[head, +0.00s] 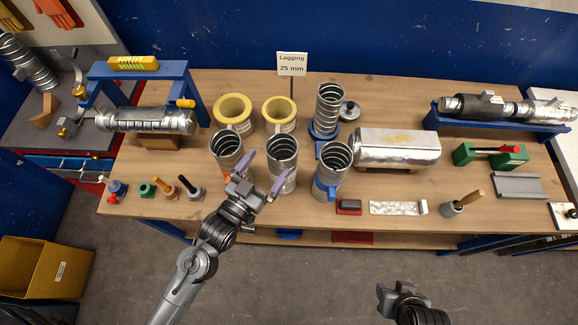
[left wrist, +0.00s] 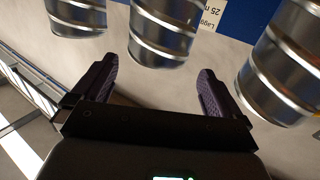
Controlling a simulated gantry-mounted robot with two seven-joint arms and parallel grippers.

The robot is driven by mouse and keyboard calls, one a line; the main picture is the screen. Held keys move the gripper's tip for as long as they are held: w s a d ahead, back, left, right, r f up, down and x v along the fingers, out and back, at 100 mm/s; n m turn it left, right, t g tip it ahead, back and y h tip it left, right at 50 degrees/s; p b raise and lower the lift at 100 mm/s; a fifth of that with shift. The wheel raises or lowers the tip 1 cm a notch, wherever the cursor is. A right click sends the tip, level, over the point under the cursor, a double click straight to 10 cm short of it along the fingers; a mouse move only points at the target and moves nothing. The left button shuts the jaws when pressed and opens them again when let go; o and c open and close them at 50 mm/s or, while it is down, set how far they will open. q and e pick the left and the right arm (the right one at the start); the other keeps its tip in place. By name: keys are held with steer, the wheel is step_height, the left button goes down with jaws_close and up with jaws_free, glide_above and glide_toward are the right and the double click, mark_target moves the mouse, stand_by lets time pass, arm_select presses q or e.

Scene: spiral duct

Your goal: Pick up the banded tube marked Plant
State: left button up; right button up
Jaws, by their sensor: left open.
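Several spiral metal tubes stand on the bench. The left front tube (head: 227,147) has an orange patch low on it, the middle front tube (head: 283,153) shows a pale label, and the right front tube (head: 331,160) has a blue band. Another tube (head: 328,100) stands behind in a blue collar. I cannot read "Plant" on any. My left gripper (head: 264,174) is open and empty, at the front of the middle tube. In the left wrist view a tube (left wrist: 163,35) stands beyond the open fingers, with others either side. My right gripper (head: 384,293) is low in the head view, its opening unclear.
Two yellow-rimmed cylinders (head: 233,107) stand behind the front tubes, near a "Lagging 25 mm" sign (head: 291,64). A foil-wrapped block (head: 398,149) lies to their right. Small tools (head: 188,189) stand at the bench's left front. The floor in front is clear.

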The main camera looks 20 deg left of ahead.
mark_target(272, 159)
arm_select(q)
steer(key=x, duration=0.3)
steer(key=shift+w, duration=0.15)
steer(key=p+x, duration=0.1)
steer(key=x, duration=0.3)
steer(key=shift+w+d+r+p, duration=0.1)
steer(key=shift+w+d+p, duration=0.1)
steer(key=shift+p, duration=0.2)
steer(key=shift+w, duration=0.4)
steer(key=c, duration=1.3)
steer(key=shift+c, duration=1.1)
